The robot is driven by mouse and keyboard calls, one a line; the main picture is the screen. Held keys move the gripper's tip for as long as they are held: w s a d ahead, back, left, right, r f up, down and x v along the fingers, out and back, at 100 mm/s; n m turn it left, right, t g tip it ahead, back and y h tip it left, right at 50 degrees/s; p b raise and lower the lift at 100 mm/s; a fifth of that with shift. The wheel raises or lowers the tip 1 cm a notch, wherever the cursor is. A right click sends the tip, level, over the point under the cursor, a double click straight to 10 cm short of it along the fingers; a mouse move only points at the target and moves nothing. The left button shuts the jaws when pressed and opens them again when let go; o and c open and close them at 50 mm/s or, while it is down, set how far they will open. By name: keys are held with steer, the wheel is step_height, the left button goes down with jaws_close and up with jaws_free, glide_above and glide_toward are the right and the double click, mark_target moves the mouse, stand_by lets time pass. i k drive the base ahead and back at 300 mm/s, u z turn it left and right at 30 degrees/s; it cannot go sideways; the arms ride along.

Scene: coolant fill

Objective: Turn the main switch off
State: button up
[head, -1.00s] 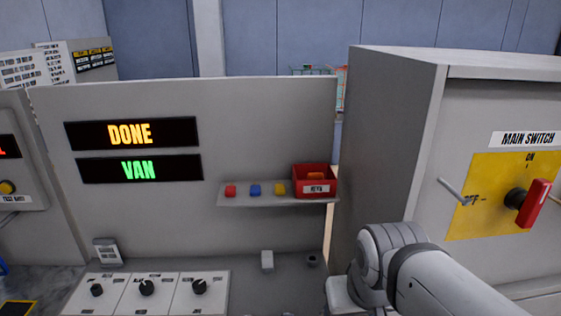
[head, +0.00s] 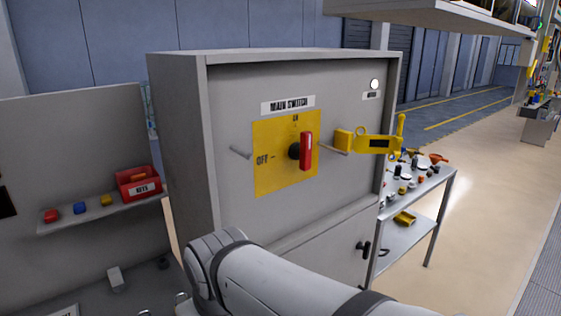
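The main switch is a red handle (head: 306,150) on a black hub, mounted on a yellow plate (head: 270,178). The handle stands upright, in line with the ON mark at the top of the plate. The OFF mark is at the plate's left. A "MAIN SWITCH" label (head: 288,105) is above the plate on the grey cabinet (head: 230,85). My arm crosses the bottom of the head view, below the switch and apart from it. My gripper's fingers do not show.
Pegs stick out left (head: 240,152) and right of the plate. A yellow device (head: 370,142) is at the right peg. A white round lamp (head: 374,84) is at upper right. A cluttered side table (head: 440,178) stands right; a red keys box (head: 138,183) sits on the left shelf.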

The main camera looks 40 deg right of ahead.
mark_target(303, 151)
steer(key=k, duration=0.85)
steer(key=z, duration=0.55)
steer(key=i, duration=1.05)
steer(key=z, duration=0.45)
steer(key=k, duration=1)
steer(key=u, duration=0.45)
steer(key=i, duration=0.75)
steer(key=z, duration=0.1)
